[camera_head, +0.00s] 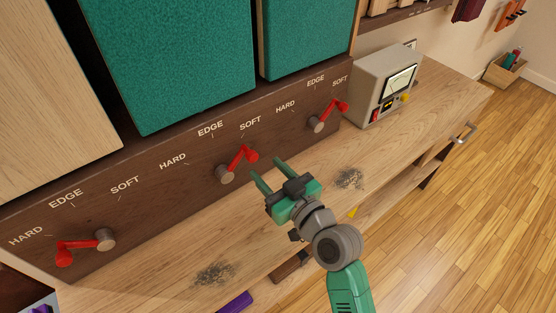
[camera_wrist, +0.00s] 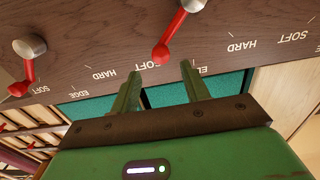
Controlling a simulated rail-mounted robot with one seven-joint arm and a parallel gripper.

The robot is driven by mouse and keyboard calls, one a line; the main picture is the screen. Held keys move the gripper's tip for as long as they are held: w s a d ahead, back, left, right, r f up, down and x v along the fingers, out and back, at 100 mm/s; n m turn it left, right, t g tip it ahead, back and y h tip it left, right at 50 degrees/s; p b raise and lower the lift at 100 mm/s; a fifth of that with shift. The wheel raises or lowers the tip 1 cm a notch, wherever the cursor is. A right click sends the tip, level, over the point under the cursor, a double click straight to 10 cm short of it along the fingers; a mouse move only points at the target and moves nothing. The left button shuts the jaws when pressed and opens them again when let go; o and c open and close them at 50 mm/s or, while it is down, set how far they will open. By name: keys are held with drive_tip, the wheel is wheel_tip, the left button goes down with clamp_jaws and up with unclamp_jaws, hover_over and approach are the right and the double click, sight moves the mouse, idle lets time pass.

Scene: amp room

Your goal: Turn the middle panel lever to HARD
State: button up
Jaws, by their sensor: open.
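The middle lever (camera_head: 249,156) is red, on a grey round pivot (camera_head: 225,174) set in the dark wooden panel (camera_head: 150,182). Its handle points up and right, toward SOFT (camera_head: 250,122). EDGE (camera_head: 210,129) is above the pivot and HARD (camera_head: 172,160) is up-left of it. My green gripper (camera_head: 266,163) is open and empty, just right of the handle. In the wrist view, upside down, the middle lever (camera_wrist: 175,34) points at SOFT, and its tip lies just beyond and between the fingertips (camera_wrist: 161,67). Whether they touch is unclear. The fingers partly cover SOFT and EDGE.
The left lever (camera_head: 78,248) points toward HARD; the right lever (camera_head: 333,110) points toward SOFT. Teal padded panels (camera_head: 175,60) stand above. A grey meter box (camera_head: 385,88) sits on the wooden bench (camera_head: 440,95) at the right. Dark crumb patches (camera_head: 213,275) lie on the bench.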

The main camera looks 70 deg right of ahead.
sight(255, 159)
drive_tip(key=shift+s+d+f, duration=0.15)
drive_tip(key=shift+s+f, duration=0.05)
drive_tip(key=shift+f, duration=0.05)
drive_tip(key=shift+w+r, duration=0.1)
drive_tip(key=shift+w, duration=0.1)
drive_tip(key=b+x, duration=0.1)
drive_tip(key=x, duration=0.6)
drive_tip(key=shift+w, duration=0.4)
clamp_jaws()
